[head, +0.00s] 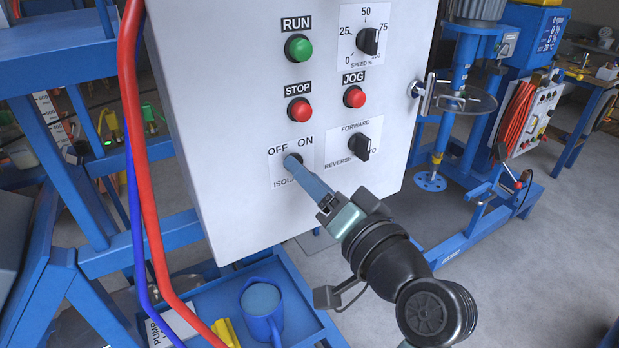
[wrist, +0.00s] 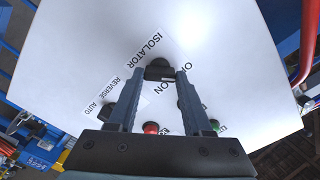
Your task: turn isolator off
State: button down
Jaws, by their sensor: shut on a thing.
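The isolator knob (head: 291,159) is a small black rotary switch low on the white control panel (head: 235,170), between the printed OFF and ON above and ISOLATOR below. My gripper (head: 297,165) reaches up to it from the lower right, with its blue-grey fingers at the panel face. In the wrist view the dark knob (wrist: 159,66) sits between the two fingertips, and my gripper (wrist: 159,75) is shut on it. The fingers hide much of the knob in the head view, so I cannot tell which label it points to.
A forward/reverse selector (head: 365,147) is just right, with red STOP (head: 300,109) and JOG (head: 354,96) buttons above. A blue mug (head: 262,312) stands on the blue tray (head: 205,298) below. Open floor lies right.

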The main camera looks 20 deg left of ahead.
jog(key=shift+c, duration=1.6)
grip_release()
jog(key=b+v, duration=0.2)
jog(key=v, duration=1.1)
jog(key=shift+r, duration=0.1)
